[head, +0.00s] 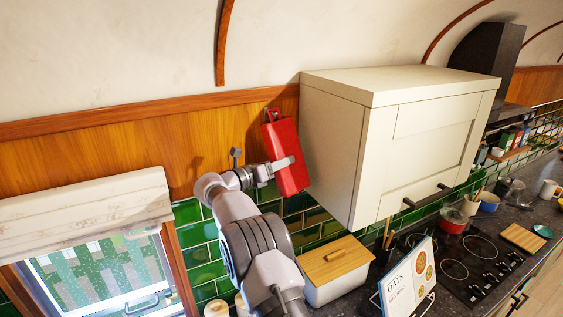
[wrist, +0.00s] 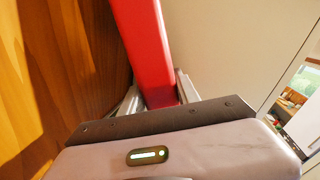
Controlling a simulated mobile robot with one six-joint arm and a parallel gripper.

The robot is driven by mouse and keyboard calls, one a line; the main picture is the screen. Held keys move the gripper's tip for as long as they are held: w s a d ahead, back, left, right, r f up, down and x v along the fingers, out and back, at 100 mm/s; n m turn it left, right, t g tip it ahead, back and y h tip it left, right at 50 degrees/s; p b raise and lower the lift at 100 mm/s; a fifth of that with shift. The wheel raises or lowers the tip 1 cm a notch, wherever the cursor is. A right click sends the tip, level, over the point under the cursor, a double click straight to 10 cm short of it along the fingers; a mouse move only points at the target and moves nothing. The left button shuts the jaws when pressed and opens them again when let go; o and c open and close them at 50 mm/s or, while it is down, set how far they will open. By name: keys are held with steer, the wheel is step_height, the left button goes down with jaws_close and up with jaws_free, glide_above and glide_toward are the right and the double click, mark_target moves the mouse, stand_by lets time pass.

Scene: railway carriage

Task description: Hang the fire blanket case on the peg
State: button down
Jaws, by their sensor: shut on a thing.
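The red fire blanket case (head: 287,155) is held up, slightly tilted, in front of the wood panel and just left of the white cupboard. A hanging loop shows at its top end. My gripper (head: 284,163) is shut on the case around its middle. In the wrist view, the case (wrist: 145,45) runs up and away from between the two fingers of my gripper (wrist: 159,94). No peg can be made out for certain; a small grey knob-like piece beside my wrist may be part of my arm. Whether the case touches the wall cannot be told.
The white cupboard (head: 338,142) stands close to the case's right. Below are green tiles, a white bin with a wooden lid (head: 334,260), a recipe stand (head: 408,281) and a hob (head: 468,262). A window with a blind (head: 85,217) is at left.

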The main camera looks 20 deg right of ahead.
steer(key=shift+r, duration=0.1)
steer(key=c, duration=0.8)
jaws_free()
steer(key=shift+a, duration=0.15)
steer(key=b+v, duration=0.5)
steer(key=v, duration=1.2)
steer(key=s+d+f+m+g+y+b, duration=0.1)
steer(key=s+d+f+m+y+b, duration=0.1)
steer(key=s+f+m+y+b, duration=0.7)
steer(key=s+d+f+m+g+y+b, duration=0.15)
steer(key=s+f+m+b, duration=0.25)
steer(key=s+f+b, duration=1)
steer(key=s+a+f+m+t+y+b, duration=0.1)
steer(key=s+a+f+m+y+b, duration=0.2)
steer(key=s+f+m+b, duration=0.3)
steer(key=s+a+f+m+t+y+b, duration=0.1)
steer(key=s+a+f+m+b, duration=0.4)
steer(key=f, duration=0.6)
steer(key=s+a+f+m+t+y+b, duration=0.1)
steer(key=s+a+f+m+y+b, duration=0.3)
steer(key=s+f+m+b, duration=0.2)
steer(key=shift+s+a+f+m+y+b, duration=0.15)
steer(key=shift+s+f+y+b, duration=0.05)
steer(key=shift+s+f+b, duration=0.45)
steer(key=shift+s+a+f+m+y+b, duration=0.15)
steer(key=shift+s+f+b, duration=0.25)
steer(key=shift+s+f, duration=0.35)
